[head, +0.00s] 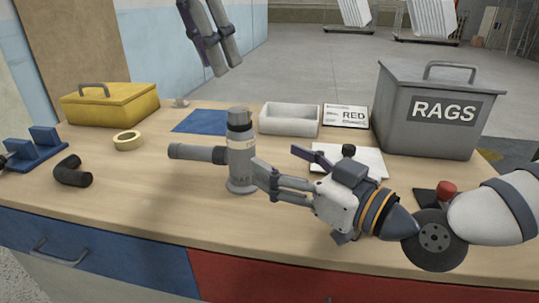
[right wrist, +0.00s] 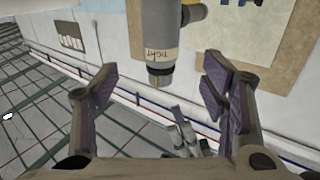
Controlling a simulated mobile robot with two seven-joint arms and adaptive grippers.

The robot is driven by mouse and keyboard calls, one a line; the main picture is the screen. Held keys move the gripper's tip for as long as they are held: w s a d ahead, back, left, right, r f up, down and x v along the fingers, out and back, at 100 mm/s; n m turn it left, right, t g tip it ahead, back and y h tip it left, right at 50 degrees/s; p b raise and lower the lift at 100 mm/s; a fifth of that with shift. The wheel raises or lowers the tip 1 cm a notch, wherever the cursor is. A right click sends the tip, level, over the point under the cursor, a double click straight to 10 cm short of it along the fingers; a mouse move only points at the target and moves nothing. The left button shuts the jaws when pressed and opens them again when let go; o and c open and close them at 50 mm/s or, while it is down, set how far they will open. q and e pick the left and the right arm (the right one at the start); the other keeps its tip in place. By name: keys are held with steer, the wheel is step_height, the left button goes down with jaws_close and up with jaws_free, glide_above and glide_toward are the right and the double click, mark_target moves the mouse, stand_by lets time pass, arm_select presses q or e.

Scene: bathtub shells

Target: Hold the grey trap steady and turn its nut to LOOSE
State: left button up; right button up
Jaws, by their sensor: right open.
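The grey trap (head: 242,163) stands upright on the bench, its side pipe (head: 190,153) pointing left. Its dark nut (head: 239,119) is on top, above a pale band. In the right wrist view the trap (right wrist: 158,25) appears inverted, with the band reading TIGHT near the nut (right wrist: 159,78). My right gripper (head: 277,161) is open, right of the trap. Its fingers (right wrist: 158,87) lie on either side of the trap's line in the wrist view, with visible gaps. My left gripper (head: 227,68) hangs above and behind the trap, clear of it; its opening is unclear.
A white tray (head: 289,131), a RED card (head: 345,116) and a grey RAGS box (head: 405,138) stand behind and right. A tape roll (head: 128,141), black elbow (head: 72,172) and yellow toolbox (head: 125,105) are left. Bench in front of the trap is clear.

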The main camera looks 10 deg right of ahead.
mark_target(250, 147)
steer(key=x, duration=1)
steer(key=shift+w+a, duration=0.15)
steer(key=shift+a, duration=0.15)
steer(key=shift+c, duration=0.6)
